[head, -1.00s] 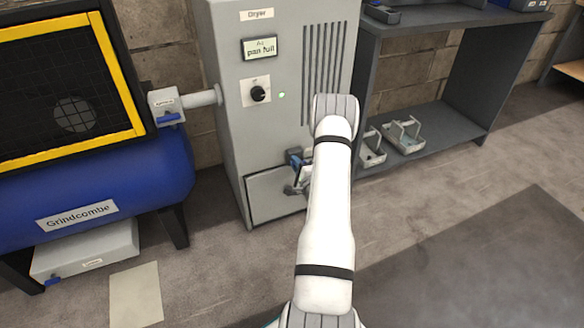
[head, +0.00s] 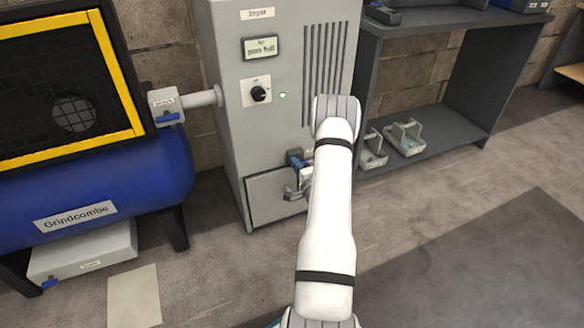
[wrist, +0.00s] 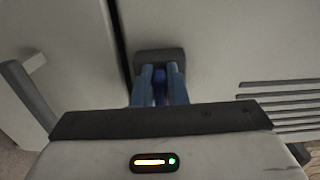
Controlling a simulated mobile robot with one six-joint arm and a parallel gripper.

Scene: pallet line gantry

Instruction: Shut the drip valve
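The drip valve, a dark block with a blue lever, sits on the grey dryer's front, just above the lower drawer. In the wrist view the dark block (wrist: 160,58) is straight ahead, with the dark blue lever (wrist: 160,88) below it. My gripper's two blue fingers (wrist: 160,76) stand close on both sides of the lever and look shut on it. In the head view part of the valve (head: 295,157) shows left of my white arm, which hides most of my gripper. The lever's exact angle is hard to tell.
The drawer handle (head: 293,192) is just below the valve. The dryer (head: 225,100) carries a display reading "pan full" and a black knob (head: 259,94). A blue Grindcombe tank (head: 90,190) stands left. A shelf (head: 440,130) with grey pans stands right. Floor in front is clear.

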